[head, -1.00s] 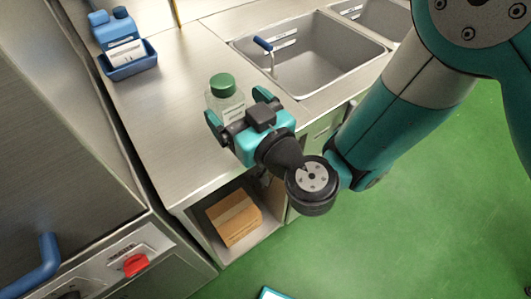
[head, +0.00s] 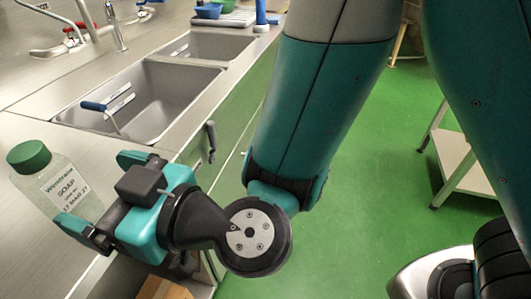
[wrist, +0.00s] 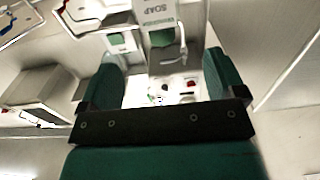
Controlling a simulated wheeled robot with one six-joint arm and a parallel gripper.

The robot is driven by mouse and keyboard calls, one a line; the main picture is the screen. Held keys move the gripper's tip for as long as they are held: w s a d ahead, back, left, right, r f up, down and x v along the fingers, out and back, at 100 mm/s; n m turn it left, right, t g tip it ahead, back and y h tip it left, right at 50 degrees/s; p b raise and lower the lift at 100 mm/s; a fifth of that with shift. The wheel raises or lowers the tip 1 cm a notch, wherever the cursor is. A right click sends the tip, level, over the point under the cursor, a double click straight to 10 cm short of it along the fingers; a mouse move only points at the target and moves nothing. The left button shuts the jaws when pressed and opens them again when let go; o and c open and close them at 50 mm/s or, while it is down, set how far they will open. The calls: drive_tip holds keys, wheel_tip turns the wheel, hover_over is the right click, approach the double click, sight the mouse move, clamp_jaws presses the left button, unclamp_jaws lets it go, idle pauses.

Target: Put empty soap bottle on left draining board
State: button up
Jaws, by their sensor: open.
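No left draining board stands out apart from the plain counter.
A sink basin (head: 150,95) with a blue-handled tool (head: 95,106) over its edge lies beyond my gripper, with a second sink (head: 205,45) further back. A ridged white rack (head: 237,18) and blue items stand at the far end. A white-topped stand (head: 455,160) is on the green floor.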

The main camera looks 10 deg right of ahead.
drive_tip(key=s+d+m+g+h, duration=0.1)
drive_tip(key=d+g+h, duration=0.3)
drive_tip(key=d, duration=0.9)
drive_tip(key=s+d+m+g+h, duration=0.2)
drive_tip(key=d+m+g+h, duration=0.2)
drive_tip(key=d, duration=0.9)
drive_tip(key=g+h, duration=0.1)
drive_tip(key=h, duration=0.2)
drive_tip(key=shift+d+r, duration=0.25)
drive_tip(key=shift+d, duration=0.15)
